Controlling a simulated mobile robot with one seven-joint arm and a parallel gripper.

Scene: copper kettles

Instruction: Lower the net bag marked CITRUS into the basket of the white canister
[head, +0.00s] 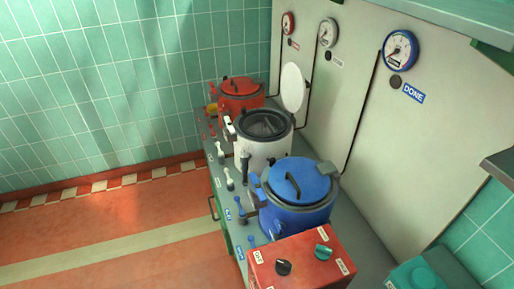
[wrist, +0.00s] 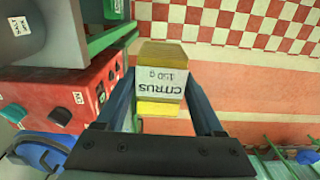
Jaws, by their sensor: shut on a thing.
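In the wrist view my gripper (wrist: 160,82) is shut on the yellow net bag (wrist: 160,78), whose white label reads CITRUS 150 g, upside down in the picture. A dark blue finger presses on each side of it. The white canister (head: 262,155) stands in the middle of the row in the head view. Its round lid (head: 292,87) is swung up, and a dark basket (head: 263,124) shows in its open mouth. My gripper and the bag are not in the head view.
The blue canister (head: 297,185) in front and the red canister (head: 240,95) behind have lids on. A red control box (head: 300,262) with two knobs stands nearest; it also shows in the wrist view (wrist: 75,95). Gauges line the wall. The orange floor (head: 110,230) at left is clear.

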